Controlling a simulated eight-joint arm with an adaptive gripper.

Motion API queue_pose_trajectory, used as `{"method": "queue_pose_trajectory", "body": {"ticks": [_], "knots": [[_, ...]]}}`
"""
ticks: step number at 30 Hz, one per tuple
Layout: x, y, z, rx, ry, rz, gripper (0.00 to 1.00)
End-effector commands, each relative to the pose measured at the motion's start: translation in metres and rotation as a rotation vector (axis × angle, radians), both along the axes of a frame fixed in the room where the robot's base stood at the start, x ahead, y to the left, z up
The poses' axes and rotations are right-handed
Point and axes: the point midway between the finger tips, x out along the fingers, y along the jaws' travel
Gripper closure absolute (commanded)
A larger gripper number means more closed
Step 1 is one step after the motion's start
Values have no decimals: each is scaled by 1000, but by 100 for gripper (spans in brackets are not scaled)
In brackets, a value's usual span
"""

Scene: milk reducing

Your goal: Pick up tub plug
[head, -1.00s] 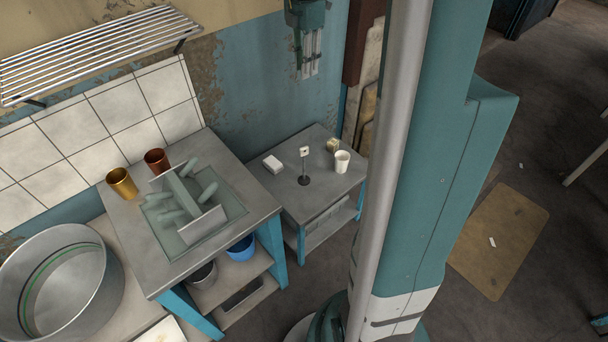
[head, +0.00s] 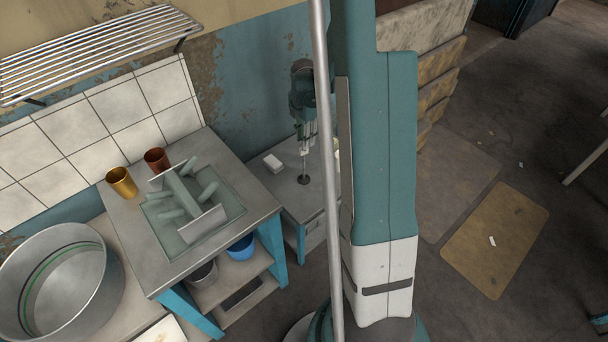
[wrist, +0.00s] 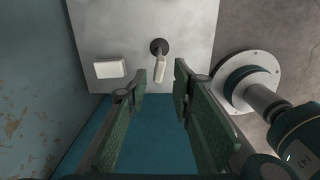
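The tub plug (head: 304,179) stands upright on the small grey table, with a dark round base and a thin stem. Its pale top is hard to make out against my gripper in the head view. In the wrist view the tub plug (wrist: 159,46) shows its dark base and a pale block-like top pointing towards the camera. My gripper (head: 305,150) hangs over the small table, close above or behind the plug. In the wrist view my gripper (wrist: 160,82) is open, its green fingers wide apart and empty. The plug appears beyond the fingertips, in line with the gap.
A small white block (head: 273,163) lies left of the plug on the table (head: 290,206); it also shows in the wrist view (wrist: 110,68). My arm hides the table's right part. A taller table (head: 255,200) with a sink rack and two cups stands left.

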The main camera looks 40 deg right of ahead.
Motion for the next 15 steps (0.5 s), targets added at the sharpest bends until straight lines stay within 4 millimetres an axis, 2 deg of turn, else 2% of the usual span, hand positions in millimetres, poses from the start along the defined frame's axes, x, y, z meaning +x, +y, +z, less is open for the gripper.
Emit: {"method": "queue_pose_trajectory", "body": {"ticks": [1,6,10,15], "knots": [[1,0,-12,0,0,0,76],[0,0,-45,0,0,0,76],[0,0,-62,0,0,0,76],[0,0,-72,0,0,0,76]]}}
